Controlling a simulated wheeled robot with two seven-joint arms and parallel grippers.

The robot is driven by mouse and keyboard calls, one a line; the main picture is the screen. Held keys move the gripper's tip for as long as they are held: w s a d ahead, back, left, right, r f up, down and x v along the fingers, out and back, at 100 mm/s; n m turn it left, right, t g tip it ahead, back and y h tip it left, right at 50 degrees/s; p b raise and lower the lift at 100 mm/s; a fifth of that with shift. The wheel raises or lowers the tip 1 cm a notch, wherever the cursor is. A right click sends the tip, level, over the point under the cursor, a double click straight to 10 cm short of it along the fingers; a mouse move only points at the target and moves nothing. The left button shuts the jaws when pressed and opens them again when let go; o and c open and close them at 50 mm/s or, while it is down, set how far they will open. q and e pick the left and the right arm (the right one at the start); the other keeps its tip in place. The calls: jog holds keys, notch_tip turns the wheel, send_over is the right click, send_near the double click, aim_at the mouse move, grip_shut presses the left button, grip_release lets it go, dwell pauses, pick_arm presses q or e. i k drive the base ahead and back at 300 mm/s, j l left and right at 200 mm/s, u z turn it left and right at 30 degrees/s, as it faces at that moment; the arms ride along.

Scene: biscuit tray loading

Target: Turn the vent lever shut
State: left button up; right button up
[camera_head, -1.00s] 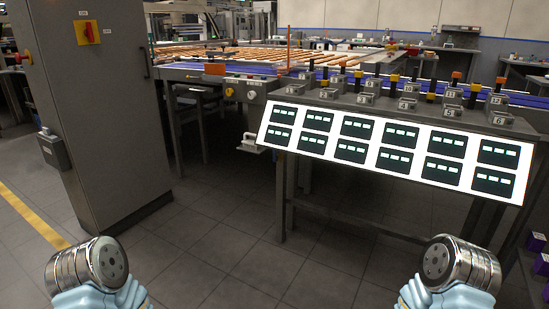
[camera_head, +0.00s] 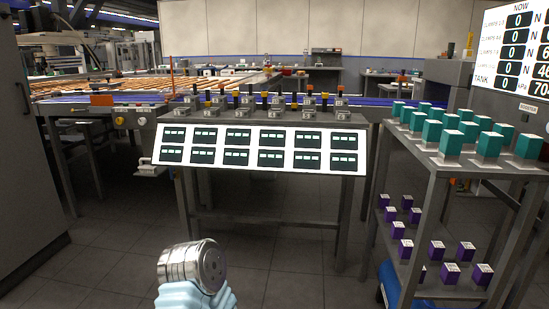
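The rounded metal end of one of my arms, by its shape the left gripper (camera_head: 194,264), shows at the bottom left of centre. No fingers can be made out on it, and it stands apart from everything, in front of the console. My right gripper is out of view. I cannot pick out a vent lever for certain. A display (camera_head: 512,55) at the upper right has a row marked TANK, with a kPa reading of about 70 or more cut off by the edge.
A sloped console (camera_head: 262,149) with lit panels stands ahead, several black and yellow posts behind it. A rack (camera_head: 450,172) at right carries teal blocks (camera_head: 488,147) above and purple blocks (camera_head: 437,250) below. A grey cabinet (camera_head: 30,150) stands left. Floor before the console is clear.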

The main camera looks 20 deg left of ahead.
aim_at(170, 169)
jog(key=i+j+z, duration=0.1)
jog(key=j+z, duration=0.35)
jog(key=j, duration=0.25)
jog(key=j+z, duration=0.45)
jog(key=j, duration=0.25)
jog(key=k+j+z, duration=0.15)
jog(key=j+z, duration=0.3)
jog(key=j, duration=0.2)
jog(key=k+j, duration=0.1)
jog(key=j, duration=0.4)
jog(key=k+j, duration=0.15)
jog(key=j, duration=0.35)
jog(key=k+j, duration=0.1)
jog(key=j, duration=0.4)
jog(key=k+j, duration=0.1)
jog(key=j, duration=0.4)
jog(key=k+j, duration=0.1)
jog(key=j, duration=0.4)
jog(key=k+j, duration=0.15)
jog(key=j, duration=0.4)
jog(key=k+j, duration=0.1)
jog(key=j, duration=0.4)
jog(key=k+j, duration=0.1)
jog(key=j, duration=0.4)
